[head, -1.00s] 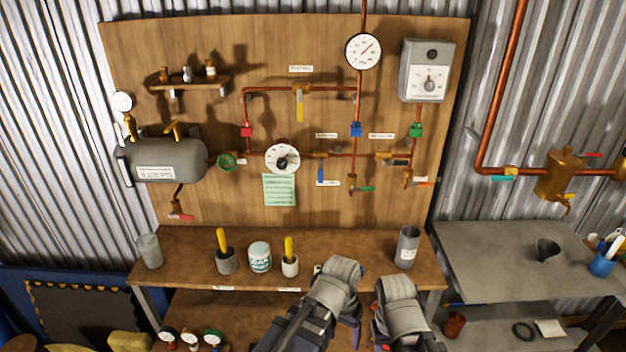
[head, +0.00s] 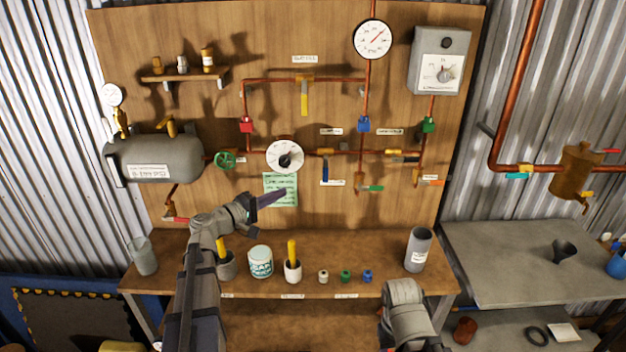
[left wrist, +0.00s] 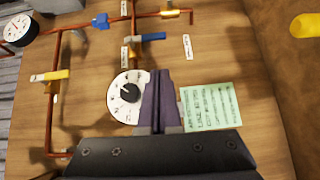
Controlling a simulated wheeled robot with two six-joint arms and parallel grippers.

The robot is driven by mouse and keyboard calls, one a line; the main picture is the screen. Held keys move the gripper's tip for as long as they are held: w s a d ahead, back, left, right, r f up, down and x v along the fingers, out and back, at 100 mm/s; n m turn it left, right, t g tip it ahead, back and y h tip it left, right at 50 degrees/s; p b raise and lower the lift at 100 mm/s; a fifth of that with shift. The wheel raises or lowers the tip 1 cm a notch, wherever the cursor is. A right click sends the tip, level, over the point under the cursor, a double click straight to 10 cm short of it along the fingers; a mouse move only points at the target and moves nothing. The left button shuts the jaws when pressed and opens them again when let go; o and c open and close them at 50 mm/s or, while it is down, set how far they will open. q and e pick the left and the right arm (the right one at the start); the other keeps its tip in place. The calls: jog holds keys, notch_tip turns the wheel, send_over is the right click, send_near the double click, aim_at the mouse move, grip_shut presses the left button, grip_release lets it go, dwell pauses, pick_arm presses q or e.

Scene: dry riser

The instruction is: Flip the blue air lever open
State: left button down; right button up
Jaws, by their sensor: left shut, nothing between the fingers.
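The blue lever (head: 325,172) hangs straight down from a brass valve on the horizontal copper pipe, across the pipe's line. It also shows in the left wrist view (left wrist: 151,37), beyond my fingertips. My left gripper (head: 276,196) is shut and empty, in front of the green note and below and left of the lever, apart from it. In the left wrist view its closed purple fingers (left wrist: 159,100) overlap the edge of the white dial. My right arm shows at the bottom right of the head view, but its fingers do not show.
A white dial (head: 285,156) and a green note (head: 281,180) are left of the lever. A yellow lever (head: 304,98) hangs above, a green-handled valve (head: 370,188) to the right. Cups, a tin (head: 260,262) and small caps stand on the bench below.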

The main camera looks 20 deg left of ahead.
aim_at(326, 169)
pick_arm(q)
jog(key=shift+w+a+r+n+t, duration=0.1)
jog(key=shift+a+r+n+t, duration=0.25)
jog(key=shift+a, duration=0.4)
jog(key=shift+w, duration=0.1)
jog(key=s+d+x, duration=0.1)
jog(key=d+x, duration=0.1)
jog(key=x, duration=1)
jog(key=shift+d, duration=0.4)
jog(key=shift+w+f, duration=0.1)
jog(key=shift+f, duration=0.05)
